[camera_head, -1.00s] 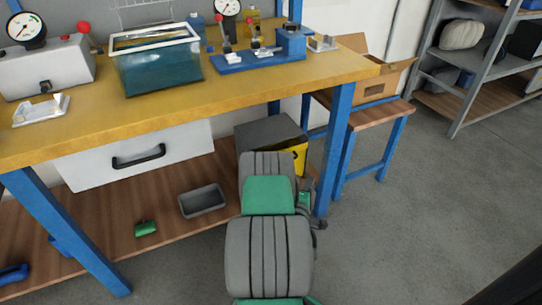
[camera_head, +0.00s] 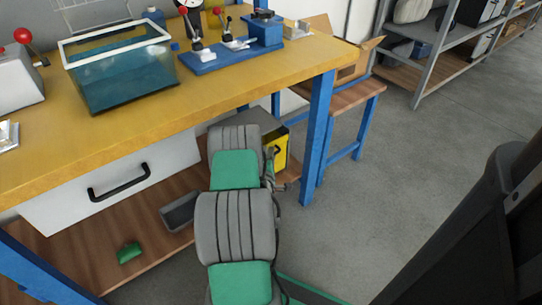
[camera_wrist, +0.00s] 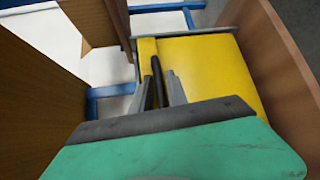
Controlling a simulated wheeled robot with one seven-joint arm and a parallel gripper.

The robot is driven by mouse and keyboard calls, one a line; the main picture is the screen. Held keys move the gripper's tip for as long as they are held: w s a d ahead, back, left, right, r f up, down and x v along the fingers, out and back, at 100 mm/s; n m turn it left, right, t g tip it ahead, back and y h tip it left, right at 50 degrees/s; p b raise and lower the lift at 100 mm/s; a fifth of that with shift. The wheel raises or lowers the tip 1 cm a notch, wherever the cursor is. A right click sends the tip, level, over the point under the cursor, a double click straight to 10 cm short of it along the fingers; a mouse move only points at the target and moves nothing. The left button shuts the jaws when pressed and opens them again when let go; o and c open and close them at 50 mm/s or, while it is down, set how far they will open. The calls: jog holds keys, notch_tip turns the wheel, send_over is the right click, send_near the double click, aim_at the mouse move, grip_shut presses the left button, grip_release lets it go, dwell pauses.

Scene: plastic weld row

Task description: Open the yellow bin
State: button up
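The yellow bin (camera_head: 279,148) stands under the right end of the workbench, with a grey top and a yellow face. My arm reaches down to it and hides part of it in the head view. In the wrist view its yellow face (camera_wrist: 212,68) fills the upper middle. A dark upright bar, apparently its handle (camera_wrist: 156,78), stands against that face. The two grey fingers of my gripper (camera_wrist: 160,92) are apart, one on each side of the bar. Whether they press on it cannot be told. I see no clear opening of the bin.
The workbench (camera_head: 215,103) with its blue leg (camera_head: 317,140) is close beside my arm. A white drawer (camera_head: 60,205) with a black handle hangs under it. A grey tray (camera_head: 180,211) and a green object (camera_head: 129,252) lie on the lower shelf. Open floor (camera_head: 420,160) lies to the right.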

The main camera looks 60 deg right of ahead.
jog(key=shift+d, duration=0.15)
grip_shut()
dwell(1.4)
